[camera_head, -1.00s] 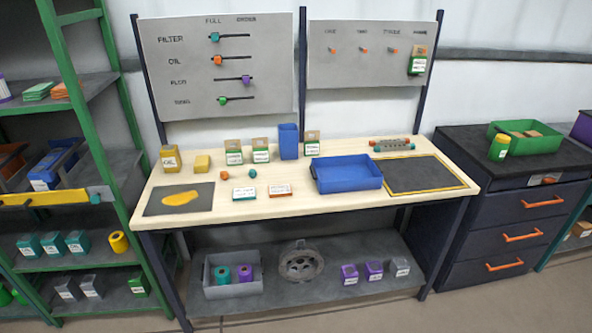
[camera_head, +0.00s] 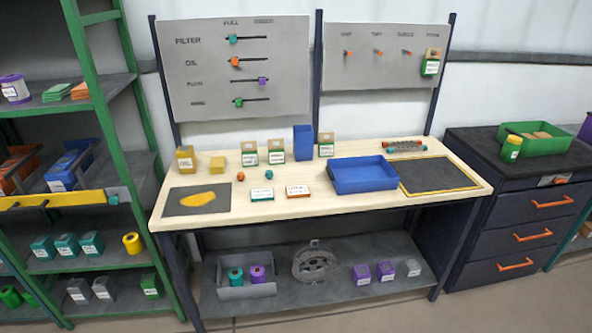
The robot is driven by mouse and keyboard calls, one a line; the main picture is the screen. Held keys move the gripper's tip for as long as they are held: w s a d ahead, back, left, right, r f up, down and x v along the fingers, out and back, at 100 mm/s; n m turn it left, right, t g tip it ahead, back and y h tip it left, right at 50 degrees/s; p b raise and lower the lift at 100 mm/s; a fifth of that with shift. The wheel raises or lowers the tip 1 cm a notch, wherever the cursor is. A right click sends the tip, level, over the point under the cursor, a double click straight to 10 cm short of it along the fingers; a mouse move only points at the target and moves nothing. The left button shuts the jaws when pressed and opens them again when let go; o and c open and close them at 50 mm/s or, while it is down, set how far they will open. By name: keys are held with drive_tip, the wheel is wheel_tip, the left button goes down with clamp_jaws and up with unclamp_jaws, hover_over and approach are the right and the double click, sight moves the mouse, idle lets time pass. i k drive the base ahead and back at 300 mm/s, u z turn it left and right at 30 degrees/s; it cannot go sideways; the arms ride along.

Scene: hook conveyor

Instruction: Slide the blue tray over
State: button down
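The blue tray (camera_head: 364,187) is a shallow, open and empty box on the wooden workbench (camera_head: 330,206), right of the bench's middle. Its right side is close beside a dark mat with a yellow border (camera_head: 437,174); I cannot tell whether they touch. A taller blue bin (camera_head: 303,143) stands upright behind it to the left. My gripper does not show in this view.
Two small labelled boxes (camera_head: 297,191) lie left of the tray, with small orange and teal pieces behind them. A teal-ended rack (camera_head: 405,146) sits behind the mat. A green shelf (camera_head: 110,90) stands left; a dark drawer cabinet (camera_head: 520,203) stands right.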

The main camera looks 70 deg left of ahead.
sight(356, 175)
drive_tip(key=u, duration=0.35)
drive_tip(key=k, duration=0.3)
drive_tip(key=u, duration=3.2)
drive_tip(key=k, duration=0.8)
drive_tip(key=z, duration=0.2)
drive_tip(key=i, duration=0.55)
drive_tip(key=z, duration=0.05)
